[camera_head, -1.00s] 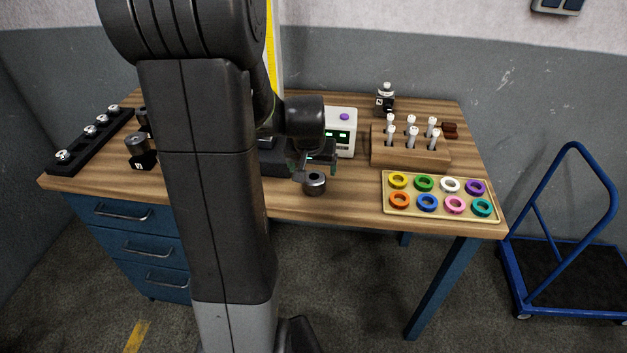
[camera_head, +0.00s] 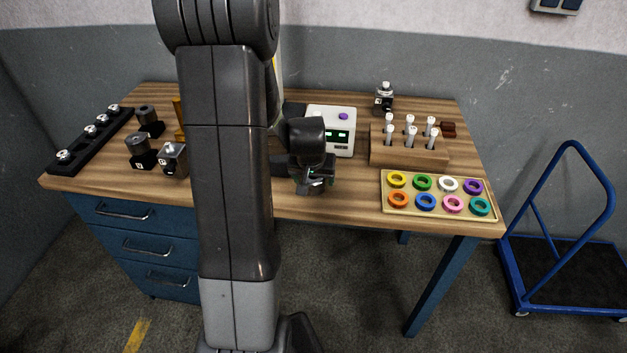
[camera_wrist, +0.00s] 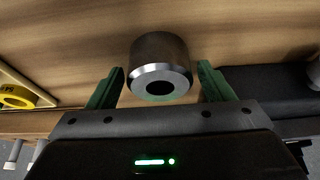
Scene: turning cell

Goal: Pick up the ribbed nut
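The ribbed nut (camera_wrist: 160,62) is a short dark cylinder with a bright bevelled rim and a round bore. Its ribs are too fine to make out. In the wrist view it stands on the wood between the green fingertips of my gripper (camera_wrist: 161,70), with a visible gap on each side. My gripper is open and empty. In the head view my gripper (camera_head: 314,184) is low over the front middle of the table, and it largely hides the nut there.
A tray of coloured rings (camera_head: 440,214) lies to the right on the table (camera_head: 345,200). Behind it is a wooden block (camera_head: 410,155) with white-topped pegs. A white device (camera_head: 331,120) stands behind my gripper. Dark cylinders on blocks (camera_head: 138,147) and a black rack (camera_head: 82,150) are at left.

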